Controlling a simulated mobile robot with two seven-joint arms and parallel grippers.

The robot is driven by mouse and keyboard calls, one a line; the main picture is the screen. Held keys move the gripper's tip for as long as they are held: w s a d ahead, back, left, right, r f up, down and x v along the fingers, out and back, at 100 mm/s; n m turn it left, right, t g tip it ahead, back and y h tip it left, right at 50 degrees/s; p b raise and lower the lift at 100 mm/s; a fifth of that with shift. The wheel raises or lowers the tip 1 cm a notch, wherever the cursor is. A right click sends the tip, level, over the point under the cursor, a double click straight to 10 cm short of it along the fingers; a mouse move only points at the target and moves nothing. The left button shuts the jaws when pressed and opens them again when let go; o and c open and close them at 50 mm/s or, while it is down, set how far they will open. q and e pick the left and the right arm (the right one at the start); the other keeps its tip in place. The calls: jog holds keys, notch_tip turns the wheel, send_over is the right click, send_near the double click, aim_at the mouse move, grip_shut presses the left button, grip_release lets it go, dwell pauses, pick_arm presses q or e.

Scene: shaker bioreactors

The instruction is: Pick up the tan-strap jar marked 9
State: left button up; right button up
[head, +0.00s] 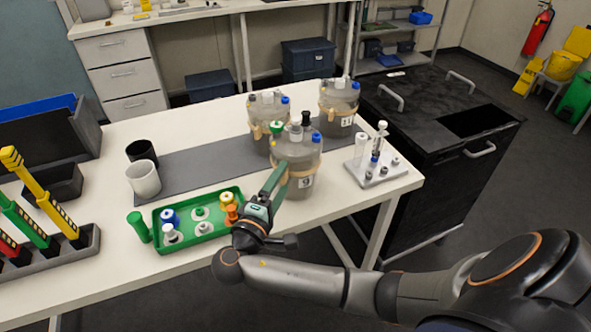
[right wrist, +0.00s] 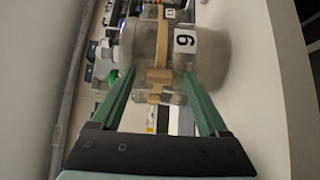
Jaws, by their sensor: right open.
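The jar marked 9 (head: 306,162) stands upright on the table. It is a grey translucent vessel with a tan strap, a black-and-white number label and several coloured caps. My right gripper (head: 279,172) is open at the jar's near left side, its fingers pointing toward the body. In the right wrist view, the jar (right wrist: 214,62) and its tan strap lie ahead of the open fingers (right wrist: 158,76). I cannot tell whether the fingers touch the jar. My left gripper is not in view.
Two similar jars stand behind, one at the back left (head: 262,112) and one at the back right (head: 338,104). A green tray (head: 165,247) with small caps lies left of the gripper. A white rack (head: 372,178) stands right. Two cups (head: 144,179) stand farther left.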

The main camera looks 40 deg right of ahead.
jog(key=shift+c, duration=0.2)
grip_shut()
dwell(0.3)
